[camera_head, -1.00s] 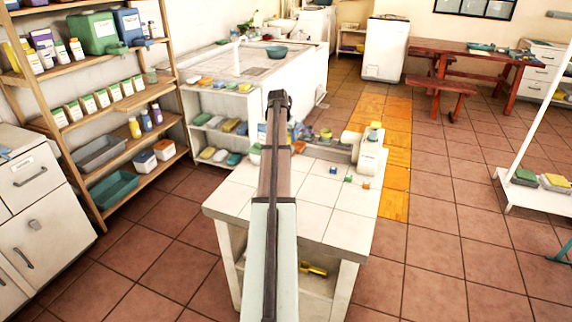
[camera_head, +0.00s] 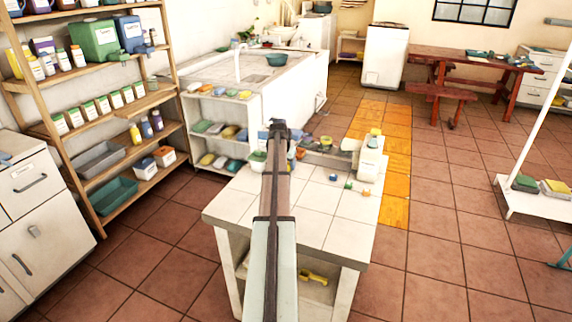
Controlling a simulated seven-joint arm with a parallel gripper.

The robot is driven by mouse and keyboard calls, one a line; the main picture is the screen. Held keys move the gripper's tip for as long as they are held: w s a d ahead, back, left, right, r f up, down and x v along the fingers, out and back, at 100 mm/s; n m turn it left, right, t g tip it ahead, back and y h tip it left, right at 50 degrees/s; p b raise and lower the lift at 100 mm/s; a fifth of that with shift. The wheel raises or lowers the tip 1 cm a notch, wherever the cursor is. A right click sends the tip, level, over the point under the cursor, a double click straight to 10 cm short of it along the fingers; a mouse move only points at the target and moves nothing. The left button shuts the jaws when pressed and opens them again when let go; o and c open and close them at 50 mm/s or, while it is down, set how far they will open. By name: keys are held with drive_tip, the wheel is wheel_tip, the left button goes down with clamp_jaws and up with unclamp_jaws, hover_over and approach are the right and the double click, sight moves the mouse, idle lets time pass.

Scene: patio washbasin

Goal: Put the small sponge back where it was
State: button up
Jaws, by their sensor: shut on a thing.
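My arm reaches from the bottom middle over the white tiled table (camera_head: 230,207), its dark far joint near the table's back edge. My gripper cannot be made out; the arm hides whatever lies beyond that joint. A small yellow piece (camera_head: 375,131) sits atop a white container (camera_head: 370,160) at the table's back right. Which of these, if any, is the task's small sponge I cannot tell.
The washbasin (camera_head: 290,75) stands behind, with sponges on its side shelves (camera_head: 220,133). A wooden shelf rack (camera_head: 100,125) with bottles and tubs is at left. Several pots and small items crowd the table's back edge. The tabletop's front right is clear.

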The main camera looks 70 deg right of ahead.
drive_tip(key=shift+f, duration=0.15)
drive_tip(key=o, duration=1)
drive_tip(key=v, duration=1.2)
